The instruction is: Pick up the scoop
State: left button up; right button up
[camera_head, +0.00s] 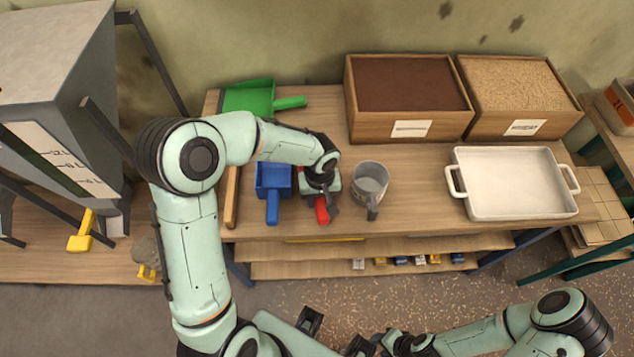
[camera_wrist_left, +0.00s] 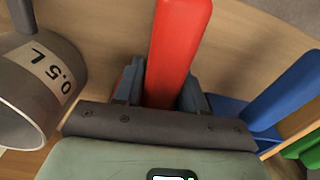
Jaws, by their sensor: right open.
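A red scoop (camera_head: 322,212) lies on the wooden workbench, mostly hidden under my left gripper (camera_head: 327,195) in the head view. In the left wrist view its red handle (camera_wrist_left: 178,50) runs between the two fingers of my left gripper (camera_wrist_left: 160,90), which lie close against both sides of it. The scoop's pan is largely hidden there. A blue scoop (camera_head: 272,190) lies just left of it, and a green scoop (camera_head: 250,97) lies further back. My right gripper (camera_head: 333,333) is open and empty at the bottom of the head view, away from the bench.
A grey measuring cup (camera_head: 370,183), marked 0.5 L in the wrist view (camera_wrist_left: 30,90), stands close right of the red scoop. A white tray (camera_head: 512,211) is further right. Wooden boxes of brown (camera_head: 409,131) and tan (camera_head: 525,128) material stand behind.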

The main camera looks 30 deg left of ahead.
pick_arm(q)
grip_shut()
jog(key=shift+r, duration=0.1)
notch_tip(320, 180, up, 20)
jog(key=p, duration=0.2)
pick_arm(e)
jog(key=shift+w+r, duration=0.35)
jog(key=shift+r, duration=0.25)
jog(key=shift+w+r, duration=0.35)
jog(key=shift+r, duration=0.25)
pick_arm(q)
jog(key=shift+c, duration=1.4)
grip_release()
grip_shut()
pick_arm(e)
jog(key=shift+s, duration=0.1)
